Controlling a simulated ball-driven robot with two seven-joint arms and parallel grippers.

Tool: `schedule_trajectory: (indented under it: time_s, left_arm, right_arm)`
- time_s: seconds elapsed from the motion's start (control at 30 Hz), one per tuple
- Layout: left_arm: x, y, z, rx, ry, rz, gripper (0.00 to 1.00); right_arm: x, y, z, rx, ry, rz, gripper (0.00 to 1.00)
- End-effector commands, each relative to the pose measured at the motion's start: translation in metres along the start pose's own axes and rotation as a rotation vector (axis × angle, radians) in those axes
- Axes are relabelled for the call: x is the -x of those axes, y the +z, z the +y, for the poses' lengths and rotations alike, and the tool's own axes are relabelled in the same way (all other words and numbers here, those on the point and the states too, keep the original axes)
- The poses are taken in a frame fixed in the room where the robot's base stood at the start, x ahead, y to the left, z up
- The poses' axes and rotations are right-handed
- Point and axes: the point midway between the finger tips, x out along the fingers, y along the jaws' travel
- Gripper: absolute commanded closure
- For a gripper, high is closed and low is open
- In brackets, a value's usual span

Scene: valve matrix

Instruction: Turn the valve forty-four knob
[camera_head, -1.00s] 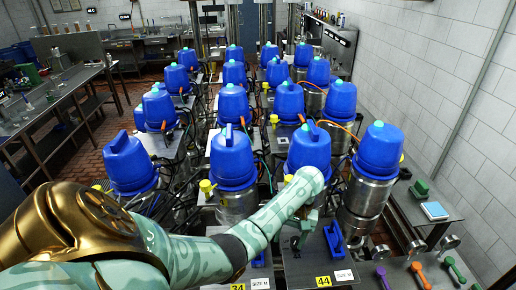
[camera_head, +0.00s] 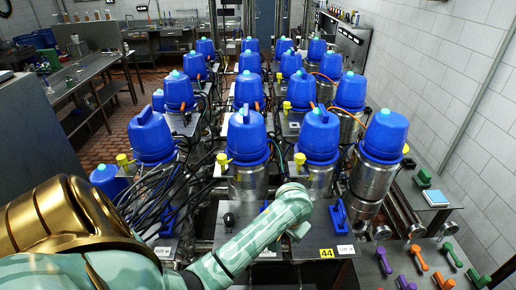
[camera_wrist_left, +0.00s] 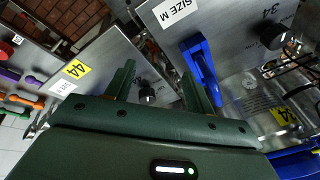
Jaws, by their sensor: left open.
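The valve forty-four plate carries a yellow 44 label (camera_head: 326,252), which also shows in the left wrist view (camera_wrist_left: 76,69). Its small black knob (camera_wrist_left: 147,95) shows between my finger tips in the left wrist view, and my arm hides it in the head view. My left gripper (camera_wrist_left: 158,85) is open with its dark green fingers pointing at the plate, one on each side of the knob in the picture. I cannot tell whether they touch it. In the head view the left gripper (camera_head: 298,229) is over the plate's left part. My right gripper is not in view.
A blue handle (camera_head: 339,216) stands on the plate's right side. The neighbouring plate has a black knob (camera_head: 229,219) and a blue handle (camera_wrist_left: 200,65). Blue-capped tanks (camera_head: 317,135) stand in rows behind. Coloured tools (camera_head: 418,257) lie on a bench at right.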

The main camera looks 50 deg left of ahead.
Motion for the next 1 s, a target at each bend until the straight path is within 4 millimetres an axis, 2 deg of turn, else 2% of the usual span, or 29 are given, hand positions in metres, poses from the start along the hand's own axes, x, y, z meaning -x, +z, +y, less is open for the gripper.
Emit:
schedule_trajectory:
  time_s: [0.03, 0.1, 0.2, 0.27, 0.47, 0.6, 1.0]
  left_arm:
    - [-0.003, 0.015, 0.004, -0.043, -0.010, 0.020, 0.46]
    - [-0.004, 0.031, 0.007, -0.107, -0.029, 0.056, 0.46]
    - [0.000, 0.055, 0.010, -0.204, -0.059, 0.108, 0.46]
    - [0.003, 0.069, 0.011, -0.262, -0.078, 0.139, 0.46]
    - [0.014, 0.115, 0.015, -0.461, -0.150, 0.238, 0.46]
    - [-0.007, 0.141, 0.026, -0.566, -0.173, 0.276, 0.46]
    - [-0.087, 0.174, 0.056, -0.630, -0.128, 0.274, 0.46]
  right_arm:
    - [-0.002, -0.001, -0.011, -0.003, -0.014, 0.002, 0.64]
    - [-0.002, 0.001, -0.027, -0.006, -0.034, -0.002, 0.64]
    - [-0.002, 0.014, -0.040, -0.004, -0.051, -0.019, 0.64]
    - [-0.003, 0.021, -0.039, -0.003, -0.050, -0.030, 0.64]
    - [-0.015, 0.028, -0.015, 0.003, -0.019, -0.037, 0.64]
    - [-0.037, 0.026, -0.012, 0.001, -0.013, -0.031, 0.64]
    - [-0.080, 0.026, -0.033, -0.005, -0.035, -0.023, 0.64]
